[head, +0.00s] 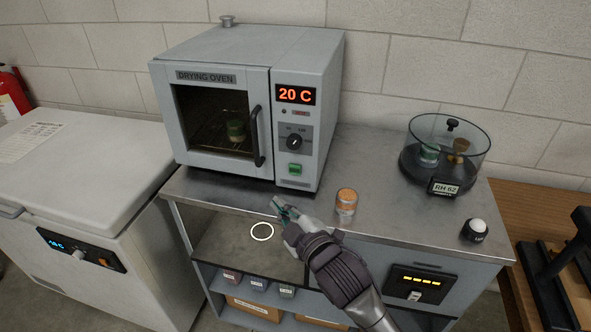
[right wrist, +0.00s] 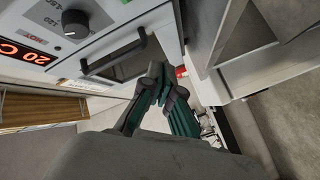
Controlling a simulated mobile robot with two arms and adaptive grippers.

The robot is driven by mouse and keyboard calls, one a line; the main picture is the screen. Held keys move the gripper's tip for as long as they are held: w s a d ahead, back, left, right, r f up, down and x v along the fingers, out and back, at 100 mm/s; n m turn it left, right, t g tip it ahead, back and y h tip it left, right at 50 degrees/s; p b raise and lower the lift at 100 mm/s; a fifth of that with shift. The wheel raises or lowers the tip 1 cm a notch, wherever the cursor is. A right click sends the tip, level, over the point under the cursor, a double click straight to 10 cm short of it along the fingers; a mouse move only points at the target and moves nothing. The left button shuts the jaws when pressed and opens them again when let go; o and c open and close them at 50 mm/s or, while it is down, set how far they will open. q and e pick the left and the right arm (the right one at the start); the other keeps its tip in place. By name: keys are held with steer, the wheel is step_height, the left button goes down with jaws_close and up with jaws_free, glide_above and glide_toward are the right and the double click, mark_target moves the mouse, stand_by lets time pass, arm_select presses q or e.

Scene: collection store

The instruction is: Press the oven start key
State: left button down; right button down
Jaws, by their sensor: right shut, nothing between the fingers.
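The drying oven (head: 230,110) stands on the steel bench top, its door shut, its display (head: 295,95) reading 20 C. The green start key (head: 295,169) is low on the oven's front panel, below the black dial (head: 294,142). My right gripper (head: 279,206) is shut and empty, in front of and below the key and apart from it in the head view. My left gripper is not in view.
An orange-lidded jar (head: 346,203) stands on the bench right of my right gripper. A clear desiccator (head: 447,160) and a white-domed black object (head: 475,231) are farther right. A white chest (head: 70,160) stands left.

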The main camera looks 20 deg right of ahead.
mark_target(295, 170)
steer(key=w+d, duration=0.1)
steer(key=w, duration=0.1)
steer(key=w+d+b, duration=0.1)
steer(key=w+d, duration=0.2)
steer(key=w, duration=0.1)
steer(key=shift+w+d, duration=0.55)
steer(key=shift+w, duration=0.1)
stand_by(1.2)
steer(key=shift+w+d, duration=0.15)
steer(key=shift+w, duration=0.15)
steer(key=shift+d, duration=0.1)
